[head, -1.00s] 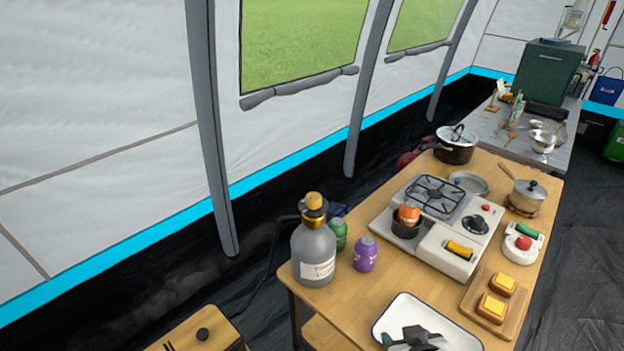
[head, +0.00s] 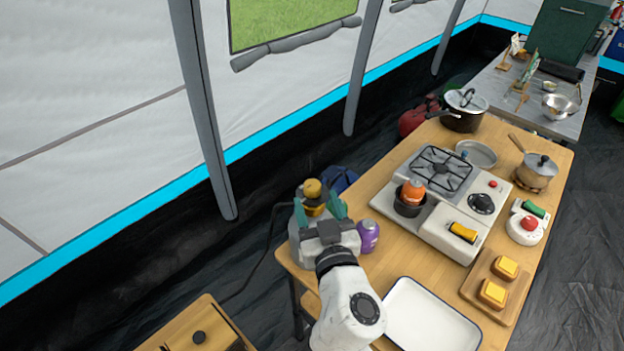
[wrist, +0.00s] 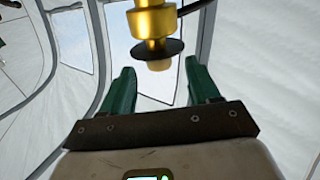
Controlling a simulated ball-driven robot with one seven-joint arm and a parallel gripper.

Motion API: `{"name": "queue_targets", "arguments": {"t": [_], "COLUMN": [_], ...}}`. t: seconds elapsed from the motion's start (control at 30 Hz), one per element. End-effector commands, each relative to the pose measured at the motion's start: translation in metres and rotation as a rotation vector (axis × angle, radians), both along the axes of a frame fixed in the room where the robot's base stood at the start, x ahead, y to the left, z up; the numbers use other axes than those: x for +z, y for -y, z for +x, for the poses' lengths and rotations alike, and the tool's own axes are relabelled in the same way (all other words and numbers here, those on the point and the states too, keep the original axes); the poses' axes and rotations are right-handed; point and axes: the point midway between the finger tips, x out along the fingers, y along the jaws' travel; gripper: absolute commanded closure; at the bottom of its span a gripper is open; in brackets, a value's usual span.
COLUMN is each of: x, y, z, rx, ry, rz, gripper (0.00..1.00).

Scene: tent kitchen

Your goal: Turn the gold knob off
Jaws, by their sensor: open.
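The gold knob (head: 313,188) tops the large grey bottle at the table's left edge. My gripper (head: 319,211) is open in front of the bottle and hides most of it and its label. The green fingers appear on either side of the gold fitting in the head view. In the wrist view, the gold knob (wrist: 152,22) stands at the top centre, with a dark disc below it. My open fingers (wrist: 156,82) point toward it, and the space between them looks empty. I cannot tell whether either finger touches the knob.
A purple canister (head: 368,236) stands just right of my gripper. A white tray (head: 430,318) lies empty at the table's front. A dark hose runs left from the bottle.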

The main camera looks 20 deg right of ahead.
Motion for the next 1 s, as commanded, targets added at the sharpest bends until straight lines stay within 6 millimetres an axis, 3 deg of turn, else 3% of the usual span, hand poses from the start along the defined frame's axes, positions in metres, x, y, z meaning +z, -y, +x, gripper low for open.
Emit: {"name": "queue_targets", "arguments": {"t": [0.1, 0.3, 0.7, 1.0], "x": [0.003, 0.001, 0.0, 0.0], "y": [0.005, 0.01, 0.011, 0.011], "z": [0.022, 0.045, 0.052, 0.052], "rx": [-0.003, -0.003, -0.002, -0.002], "ry": [0.0, 0.0, -0.001, -0.001], "rz": [0.0, -0.001, 0.0, 0.0], "gripper": [0.39, 0.39, 0.39, 0.66]}}
